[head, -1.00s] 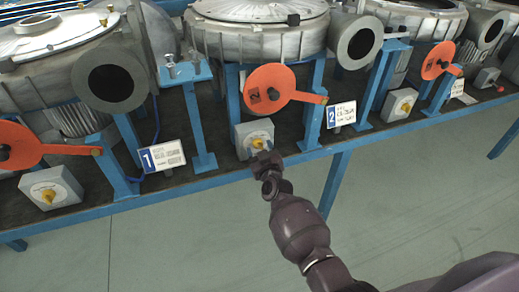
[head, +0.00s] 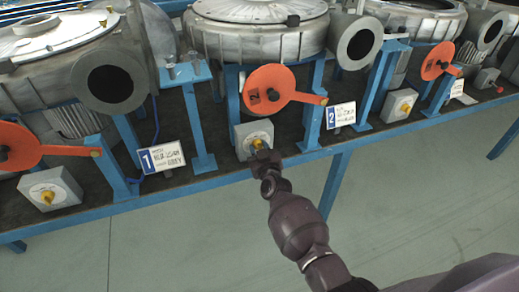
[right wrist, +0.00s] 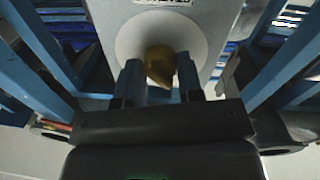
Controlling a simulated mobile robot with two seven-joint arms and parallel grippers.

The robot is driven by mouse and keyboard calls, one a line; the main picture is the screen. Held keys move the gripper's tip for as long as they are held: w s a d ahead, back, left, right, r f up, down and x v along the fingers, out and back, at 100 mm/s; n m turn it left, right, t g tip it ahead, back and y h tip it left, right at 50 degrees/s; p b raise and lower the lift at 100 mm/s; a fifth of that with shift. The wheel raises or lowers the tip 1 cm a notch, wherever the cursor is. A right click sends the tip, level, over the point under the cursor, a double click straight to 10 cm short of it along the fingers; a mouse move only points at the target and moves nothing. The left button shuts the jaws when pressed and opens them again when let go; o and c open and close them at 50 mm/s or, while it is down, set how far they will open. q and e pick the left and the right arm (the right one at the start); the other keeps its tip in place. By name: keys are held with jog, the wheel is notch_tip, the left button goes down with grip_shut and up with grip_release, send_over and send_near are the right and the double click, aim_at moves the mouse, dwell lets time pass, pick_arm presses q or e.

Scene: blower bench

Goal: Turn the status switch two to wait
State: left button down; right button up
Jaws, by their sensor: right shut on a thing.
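Status switch two is a grey box (head: 246,130) with a yellow knob (head: 256,143) on its sloping face, under the middle orange disc. It stands at the front of the bench. My right gripper (head: 259,152) is at this knob and hides part of it in the head view. In the right wrist view, the fingers of my right gripper (right wrist: 158,82) stand on either side of the yellow knob (right wrist: 160,66) and are shut on it. The round pale dial (right wrist: 133,48) around the knob shows, but its position words cannot be read. My left gripper is out of view.
An orange disc with a lever (head: 270,91) is just above the switch. Similar switch boxes stand at left (head: 50,188) and right (head: 398,105). Label plates one (head: 162,157) and two (head: 341,116) and blue posts flank it. The floor in front is clear.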

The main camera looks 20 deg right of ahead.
jog(key=shift+m+g+p, duration=0.3)
jog(key=shift+m+p, duration=0.25)
jog(key=shift+m, duration=3.55)
jog(key=o, duration=0.9)
jog(key=shift+o, duration=0.2)
jog(key=shift+s+r, duration=0.1)
jog(key=shift+s, duration=0.05)
